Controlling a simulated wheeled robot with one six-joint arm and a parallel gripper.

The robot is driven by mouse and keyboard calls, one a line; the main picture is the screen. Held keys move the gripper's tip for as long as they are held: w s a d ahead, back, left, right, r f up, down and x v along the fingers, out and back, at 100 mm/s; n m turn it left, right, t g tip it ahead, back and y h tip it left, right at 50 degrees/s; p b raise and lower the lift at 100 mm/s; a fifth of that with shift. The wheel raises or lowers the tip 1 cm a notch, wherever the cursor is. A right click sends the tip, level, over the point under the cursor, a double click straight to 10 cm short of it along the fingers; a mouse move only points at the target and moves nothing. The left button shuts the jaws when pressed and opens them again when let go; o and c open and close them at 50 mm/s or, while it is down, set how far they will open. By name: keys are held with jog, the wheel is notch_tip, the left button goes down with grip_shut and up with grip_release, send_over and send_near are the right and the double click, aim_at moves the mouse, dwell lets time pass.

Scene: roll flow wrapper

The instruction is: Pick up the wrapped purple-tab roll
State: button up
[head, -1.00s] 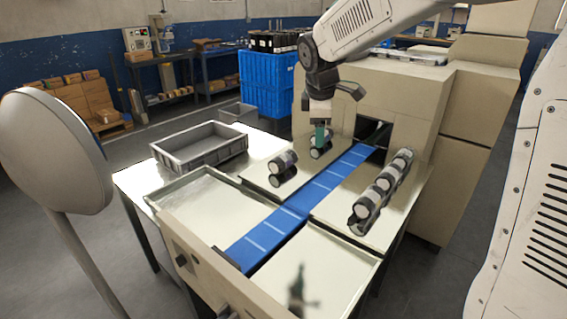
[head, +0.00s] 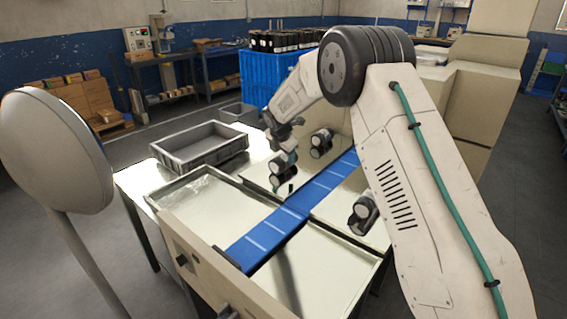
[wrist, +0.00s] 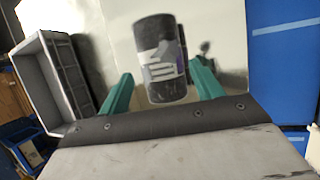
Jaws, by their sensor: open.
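A dark roll with a grey label and a purple edge (wrist: 160,58) stands out in the wrist view, between and beyond the two green fingers. In the head view I take it to be the roll (head: 283,164) left of the blue belt, on the shiny table. My gripper (wrist: 160,78) is open, with one finger on each side of the roll's near end; I cannot tell whether they touch it. In the head view my gripper (head: 288,147) is right above that roll and partly covers it. Another roll (head: 321,143) lies behind it, nearer the machine.
The blue belt (head: 270,233) runs from the beige machine (head: 481,105) towards the front. A roll (head: 363,213) lies right of the belt; my arm hides the area behind it. An empty grey crate (head: 200,147) stands at the left. The front trays look clear.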

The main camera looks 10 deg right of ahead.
aim_at(283, 157)
jog(key=shift+x, duration=2.25)
jog(key=shift+s+f, duration=0.1)
jog(key=shift+f, duration=0.1)
jog(key=c, duration=1)
